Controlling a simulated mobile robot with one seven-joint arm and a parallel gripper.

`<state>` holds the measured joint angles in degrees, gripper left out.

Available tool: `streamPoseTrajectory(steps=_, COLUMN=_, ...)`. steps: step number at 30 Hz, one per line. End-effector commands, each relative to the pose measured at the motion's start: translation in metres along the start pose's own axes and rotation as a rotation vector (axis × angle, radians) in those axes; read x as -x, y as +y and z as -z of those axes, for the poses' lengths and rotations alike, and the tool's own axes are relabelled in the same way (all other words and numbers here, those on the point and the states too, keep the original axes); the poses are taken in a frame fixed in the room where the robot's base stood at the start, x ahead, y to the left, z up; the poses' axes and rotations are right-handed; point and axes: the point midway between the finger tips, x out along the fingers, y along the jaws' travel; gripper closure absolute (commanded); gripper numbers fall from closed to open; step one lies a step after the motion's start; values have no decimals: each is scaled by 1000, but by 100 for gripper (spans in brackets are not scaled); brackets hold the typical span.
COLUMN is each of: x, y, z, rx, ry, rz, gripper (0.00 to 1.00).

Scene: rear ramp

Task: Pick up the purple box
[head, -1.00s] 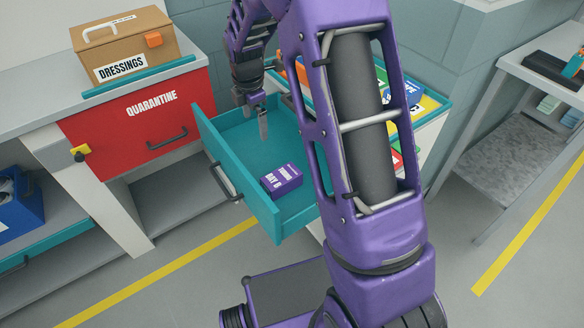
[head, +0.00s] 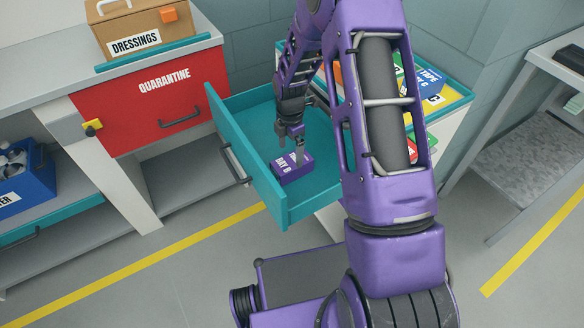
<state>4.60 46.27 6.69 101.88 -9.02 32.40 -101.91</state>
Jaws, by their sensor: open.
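The purple box (head: 291,171) lies in the open teal drawer (head: 253,170), near its front end. White lettering shows on its side, partly readable as "DAY 6". My gripper (head: 291,150) points down over the box with its fingers apart. One finger comes down in front of the box's top and hides part of it. I cannot tell whether the fingers touch the box. My purple arm covers the right part of the drawer.
A red drawer front marked QUARANTINE (head: 150,92) stands left of the open drawer. A DRESSINGS box (head: 135,30) sits on the counter above it. Behind my arm, a teal-edged tray (head: 456,88) holds several coloured packs. A grey bench (head: 530,130) stands at the right.

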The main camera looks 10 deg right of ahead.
Motion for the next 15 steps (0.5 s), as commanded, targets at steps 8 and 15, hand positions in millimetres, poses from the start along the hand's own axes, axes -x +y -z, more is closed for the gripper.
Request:
streamPoseTrajectory(steps=8, x=-18, y=-1, z=-2, rx=-2, ry=0, rz=1, gripper=0)
streamPoseTrajectory(steps=15, x=-53, y=-2, z=-4, rx=-1, ry=0, rz=1, gripper=0)
